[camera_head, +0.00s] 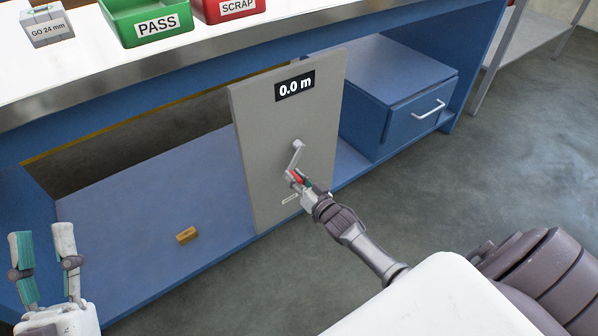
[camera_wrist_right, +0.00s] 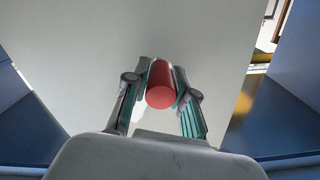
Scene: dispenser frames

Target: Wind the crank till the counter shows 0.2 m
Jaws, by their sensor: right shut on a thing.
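The counter (camera_head: 295,86) at the top of the grey panel (camera_head: 258,150) reads 0.0 m. The crank (camera_head: 297,156) is a light grey arm on the panel's face, pointing down from its hub. My right gripper (camera_head: 298,180) is at the lower end of the crank and is shut on its red handle (camera_wrist_right: 160,88), which sits between the fingers in the right wrist view. The fingers partly cover the handle in the head view. My left gripper (camera_head: 46,250) is open and empty at the lower left, away from the panel.
A small yellow-brown block (camera_head: 187,235) lies on the blue lower shelf (camera_head: 130,200). A blue drawer unit (camera_head: 400,105) stands right of the panel. Above, the bench carries a green PASS bin (camera_head: 150,25), a red SCRAP bin (camera_head: 232,10) and a GO 24 mm block (camera_head: 47,27).

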